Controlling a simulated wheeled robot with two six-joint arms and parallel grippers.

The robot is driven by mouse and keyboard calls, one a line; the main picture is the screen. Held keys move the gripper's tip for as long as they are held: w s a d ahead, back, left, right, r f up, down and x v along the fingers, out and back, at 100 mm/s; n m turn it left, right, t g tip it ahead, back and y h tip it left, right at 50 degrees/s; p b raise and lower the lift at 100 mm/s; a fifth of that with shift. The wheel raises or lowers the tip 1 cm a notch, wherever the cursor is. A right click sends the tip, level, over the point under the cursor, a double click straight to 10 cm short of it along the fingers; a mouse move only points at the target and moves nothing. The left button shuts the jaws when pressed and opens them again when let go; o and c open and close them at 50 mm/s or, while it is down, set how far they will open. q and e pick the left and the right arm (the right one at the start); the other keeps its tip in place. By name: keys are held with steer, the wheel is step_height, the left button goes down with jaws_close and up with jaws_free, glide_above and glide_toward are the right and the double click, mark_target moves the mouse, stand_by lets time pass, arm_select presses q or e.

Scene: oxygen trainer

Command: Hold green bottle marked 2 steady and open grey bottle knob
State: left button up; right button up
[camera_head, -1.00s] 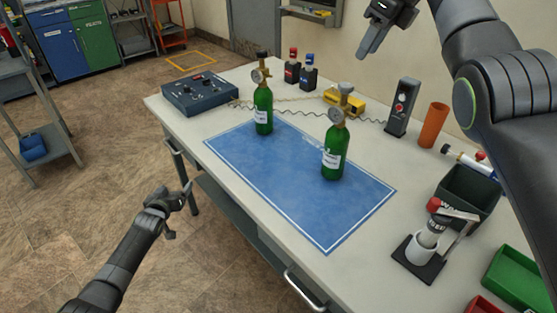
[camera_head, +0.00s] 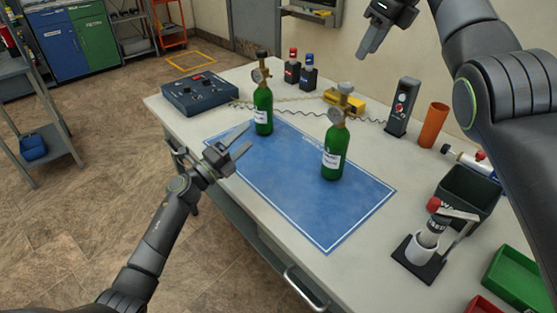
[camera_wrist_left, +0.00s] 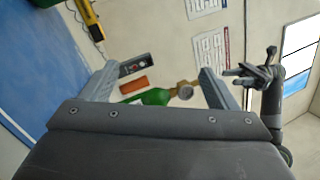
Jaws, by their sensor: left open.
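Two green bottles with gauges stand upright on the blue mat (camera_head: 290,210). The left bottle (camera_head: 264,115) has a dark knob (camera_head: 262,54); the right bottle (camera_head: 334,160) has a grey knob (camera_head: 346,88). Their label marks are too small to read. My left gripper (camera_head: 244,140) is open and empty, above the mat's left edge, in front of the left bottle and apart from both. In the left wrist view, one green bottle (camera_wrist_left: 155,97) shows between the spread fingers, at a distance. My right gripper (camera_head: 372,40) hangs high above the table's back; its finger gap is unclear.
A blue control box (camera_head: 200,92) stands at the table's far left. A grey box with a red button (camera_head: 402,108), an orange tube (camera_head: 433,125), a dark bin (camera_head: 468,192) and a stand (camera_head: 418,260) line the right side. The mat's front is clear.

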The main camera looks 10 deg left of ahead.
mark_target(338, 142)
arm_select(q)
steer(key=s+d+f+m+g+h, duration=0.1)
steer(key=s+d+m+g, duration=0.15)
steer(key=d+m, duration=0.45)
steer(key=s+d+m+g+h, duration=0.1)
steer(key=d+m+g, duration=0.3)
steer(key=m, duration=0.6)
steer(key=shift+m, duration=0.3)
steer(key=x, duration=1.7)
steer(key=shift+s+f, duration=0.1)
steer(key=shift+c, duration=0.3)
steer(key=c, duration=1.5)
